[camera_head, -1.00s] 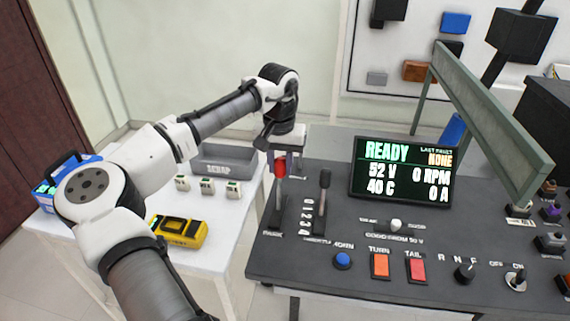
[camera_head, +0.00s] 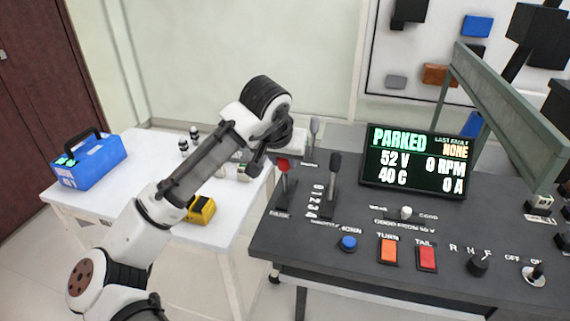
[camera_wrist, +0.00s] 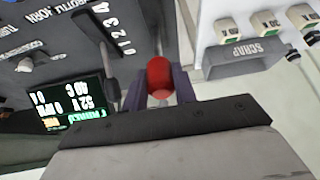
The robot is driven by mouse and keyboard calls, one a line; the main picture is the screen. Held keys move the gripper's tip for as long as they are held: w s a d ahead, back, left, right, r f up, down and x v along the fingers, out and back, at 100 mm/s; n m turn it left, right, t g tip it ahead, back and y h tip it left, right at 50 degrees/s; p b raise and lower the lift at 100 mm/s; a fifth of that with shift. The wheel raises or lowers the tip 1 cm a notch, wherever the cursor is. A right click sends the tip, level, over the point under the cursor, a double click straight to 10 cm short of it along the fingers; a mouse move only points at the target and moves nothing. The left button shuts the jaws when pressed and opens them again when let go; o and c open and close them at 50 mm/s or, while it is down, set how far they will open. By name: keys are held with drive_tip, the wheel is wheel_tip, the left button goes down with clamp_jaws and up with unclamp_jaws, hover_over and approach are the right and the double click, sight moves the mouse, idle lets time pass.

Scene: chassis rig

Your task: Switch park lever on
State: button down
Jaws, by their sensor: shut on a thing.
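The park lever (camera_head: 285,188) stands at the left end of the dark console, with a red knob on top. My gripper (camera_head: 284,158) is at this knob, with the arm reaching in from the left. In the wrist view the red knob (camera_wrist: 160,73) sits between the two dark fingers of my gripper (camera_wrist: 160,88), which are shut on it. The display (camera_head: 415,160) reads "PARKED", 52 V, 0 RPM, 40 C and 0 A. The lever's lower part is partly hidden in the wrist view.
The black throttle lever (camera_head: 331,180) stands close right of the park lever. A blue horn button (camera_head: 348,243) and orange turn switch (camera_head: 389,250) lie nearer the front. The white side table (camera_head: 112,198) holds a blue case (camera_head: 88,165) and a yellow device (camera_head: 201,210).

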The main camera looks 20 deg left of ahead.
drive_tip(key=shift+s+f+t+b, duration=0.15)
drive_tip(key=shift+s+t+b, duration=0.2)
drive_tip(key=shift+s+t, duration=0.05)
drive_tip(key=c, duration=1.1)
unclamp_jaws()
drive_tip(key=shift+s, duration=0.1)
drive_tip(key=v, duration=1.3)
drive_tip(key=shift+s+r, duration=0.15)
drive_tip(key=shift+r, duration=0.2)
